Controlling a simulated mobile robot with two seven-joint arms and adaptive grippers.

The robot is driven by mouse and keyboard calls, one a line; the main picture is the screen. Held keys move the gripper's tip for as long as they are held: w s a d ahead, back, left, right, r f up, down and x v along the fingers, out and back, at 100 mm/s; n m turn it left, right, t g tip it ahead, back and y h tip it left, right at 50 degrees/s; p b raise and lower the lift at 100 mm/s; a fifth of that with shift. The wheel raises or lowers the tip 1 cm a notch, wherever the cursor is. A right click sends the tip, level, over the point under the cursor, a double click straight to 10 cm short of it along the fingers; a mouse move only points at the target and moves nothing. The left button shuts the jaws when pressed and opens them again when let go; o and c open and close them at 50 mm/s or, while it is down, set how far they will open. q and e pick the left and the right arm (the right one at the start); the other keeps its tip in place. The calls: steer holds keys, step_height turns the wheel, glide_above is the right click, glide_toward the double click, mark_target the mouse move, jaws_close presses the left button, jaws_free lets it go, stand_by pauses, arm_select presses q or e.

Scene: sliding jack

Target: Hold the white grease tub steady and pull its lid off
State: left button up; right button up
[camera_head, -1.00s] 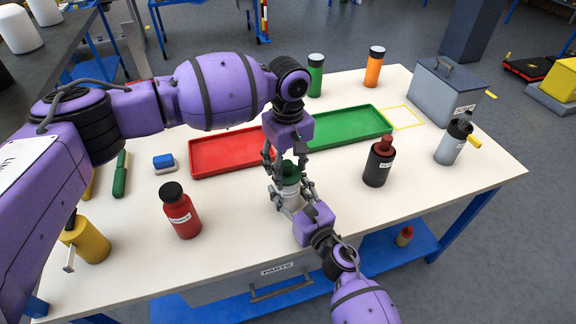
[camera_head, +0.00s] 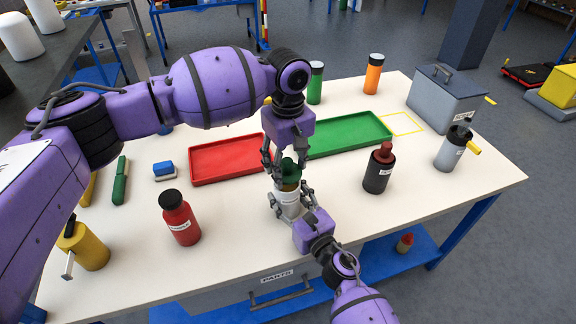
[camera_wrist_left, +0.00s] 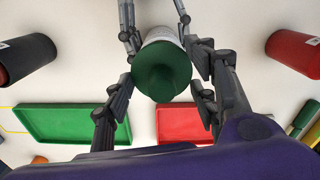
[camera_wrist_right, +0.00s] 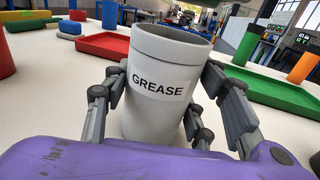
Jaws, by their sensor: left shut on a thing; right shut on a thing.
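The white grease tub (camera_head: 288,203) stands near the middle of the table, its GREASE label facing the right wrist camera (camera_wrist_right: 157,85). My right gripper (camera_head: 290,206) is shut around the tub's sides from the front. Its fingers also show on both sides of the tub in the right wrist view (camera_wrist_right: 155,105). The green lid (camera_head: 289,171) is just above the tub, apart from the rim, with a thin brownish gap between them. My left gripper (camera_head: 284,166) is shut on the lid from above; its fingers flank the lid (camera_wrist_left: 163,72) in the left wrist view. The tub's inside is mostly hidden.
A red tray (camera_head: 228,178) and a green tray (camera_head: 345,151) lie behind the tub. A red bottle (camera_head: 180,218) stands to the left and a dark bottle (camera_head: 378,172) to the right.

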steer(key=o, duration=1.4)
steer(key=v, duration=1.2)
steer(key=shift+s, duration=0.1)
